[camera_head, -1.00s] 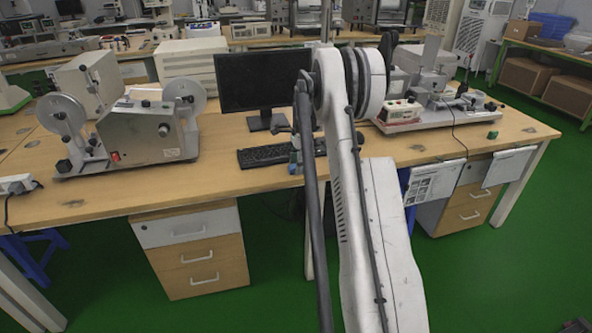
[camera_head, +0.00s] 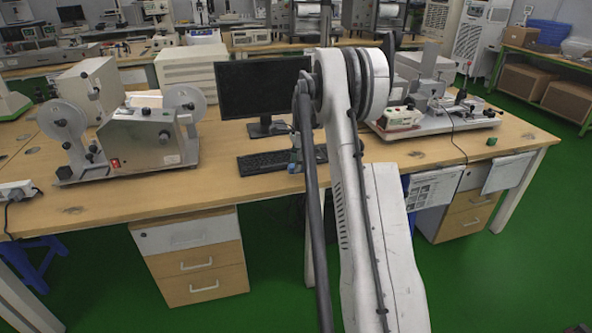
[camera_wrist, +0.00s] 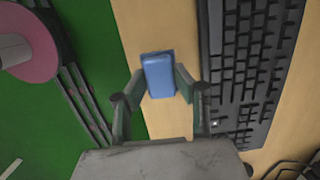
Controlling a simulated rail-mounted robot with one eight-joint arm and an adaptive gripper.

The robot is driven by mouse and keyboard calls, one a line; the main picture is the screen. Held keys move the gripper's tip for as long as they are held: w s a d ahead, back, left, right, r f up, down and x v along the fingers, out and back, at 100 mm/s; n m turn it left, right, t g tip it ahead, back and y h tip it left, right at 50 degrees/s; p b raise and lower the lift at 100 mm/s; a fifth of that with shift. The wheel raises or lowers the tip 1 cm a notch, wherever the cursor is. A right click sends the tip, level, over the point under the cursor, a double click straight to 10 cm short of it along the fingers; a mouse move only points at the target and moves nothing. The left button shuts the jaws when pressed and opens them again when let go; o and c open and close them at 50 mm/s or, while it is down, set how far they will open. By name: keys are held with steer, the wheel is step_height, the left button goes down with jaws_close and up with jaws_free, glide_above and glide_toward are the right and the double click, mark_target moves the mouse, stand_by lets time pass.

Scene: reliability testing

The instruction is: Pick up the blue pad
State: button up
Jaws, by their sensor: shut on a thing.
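The blue pad (camera_wrist: 159,75) is a small rounded block in the wrist view. It sits between the two fingertips of my gripper (camera_wrist: 159,86), which is shut on it from left and right. Behind it is the tan desk top, close to the left side of the black keyboard (camera_wrist: 250,75). I cannot tell whether the pad touches the desk or is just above it. In the head view my arm hides most of the gripper; only a small bluish part shows beside the keyboard (camera_head: 262,163).
A black monitor (camera_head: 262,88) stands behind the keyboard. A reel machine (camera_head: 143,138) is on the desk at left, and a bench device (camera_head: 405,118) at right. A small green object (camera_head: 491,141) lies farther right. The front strip of the wooden desk (camera_head: 215,190) is clear.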

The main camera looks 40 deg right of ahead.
steer(key=a+r, duration=0.7)
steer(key=a, duration=0.4)
steer(key=shift+a+r+p, duration=0.3)
steer(key=shift+a+p, duration=0.05)
steer(key=shift+p, duration=0.1)
